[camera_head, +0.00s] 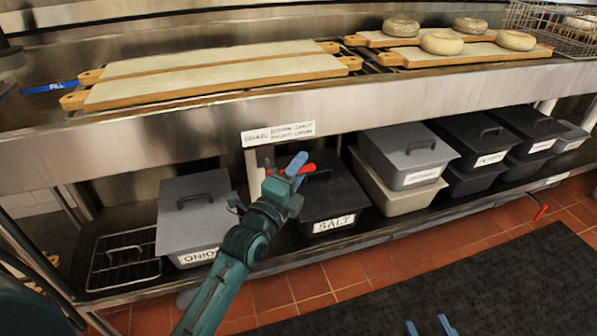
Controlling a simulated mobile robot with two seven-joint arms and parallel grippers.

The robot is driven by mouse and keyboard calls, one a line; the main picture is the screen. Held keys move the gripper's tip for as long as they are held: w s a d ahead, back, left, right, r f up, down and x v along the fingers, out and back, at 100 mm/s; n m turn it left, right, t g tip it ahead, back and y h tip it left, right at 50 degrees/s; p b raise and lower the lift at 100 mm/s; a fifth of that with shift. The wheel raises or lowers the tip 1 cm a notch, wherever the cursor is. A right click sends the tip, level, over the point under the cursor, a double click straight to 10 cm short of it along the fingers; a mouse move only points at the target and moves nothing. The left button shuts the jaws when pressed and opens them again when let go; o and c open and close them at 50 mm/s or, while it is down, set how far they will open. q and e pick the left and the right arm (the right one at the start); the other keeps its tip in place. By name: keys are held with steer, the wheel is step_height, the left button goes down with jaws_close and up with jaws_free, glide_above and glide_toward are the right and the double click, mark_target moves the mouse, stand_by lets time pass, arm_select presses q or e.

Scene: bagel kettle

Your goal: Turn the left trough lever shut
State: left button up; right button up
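A red lever (306,169) sits under the front edge of the steel trough counter, in front of the dark bins. My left gripper (296,164) is at this lever, and its blue fingertip crosses in front of the red handle. Red shows on both sides of the gripper. The gripper hides the middle of the lever, and I cannot tell whether its fingers are closed on it. My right gripper (430,326) shows only as two blue fingertips, apart and empty, at the bottom edge. A second red lever (541,212) is at the far right.
The steel counter (200,130) holds long boards (215,82) and several bagels (441,43). A blue "FILL" handle (50,88) is at the left. Lidded bins, including the onion bin (195,225) and salt bin (328,200), line the shelf below. A dark mat (480,285) covers the floor.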

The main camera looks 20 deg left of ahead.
arm_select(q)
steer(key=shift+w, duration=0.2)
jaws_close()
stand_by(0.3)
